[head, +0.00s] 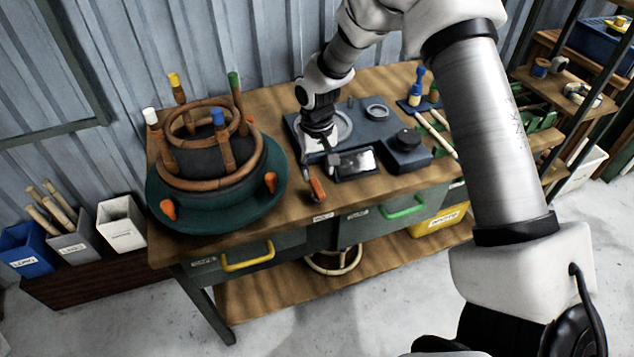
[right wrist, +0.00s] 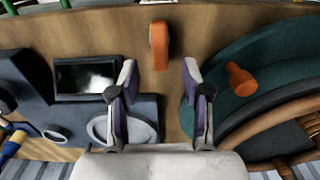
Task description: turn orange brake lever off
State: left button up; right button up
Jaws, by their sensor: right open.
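The orange brake lever (head: 317,189) stands near the table's front edge, between the round green turntable and the small dark screen. In the right wrist view the lever (right wrist: 159,45) shows as an upright orange bar ahead of the fingertips. My right gripper (head: 321,163) is open and points down just behind the lever. In the right wrist view the gripper (right wrist: 159,77) has its two fingers spread with the lever lined up with the gap, apart from both fingers. My left gripper is not in view.
The green turntable (head: 184,220) with a rattan frame and orange knobs is close on the left. A grey station with a screen (head: 355,164) and a black-knobbed box (head: 405,152) is close on the right. Yellow (head: 247,257) and green (head: 402,208) drawer handles are below.

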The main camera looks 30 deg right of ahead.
aim_at(317, 186)
notch_tip(317, 186, down, 5)
jog(key=shift+r, duration=0.1)
jog(key=shift+f, duration=0.3)
grip_shut()
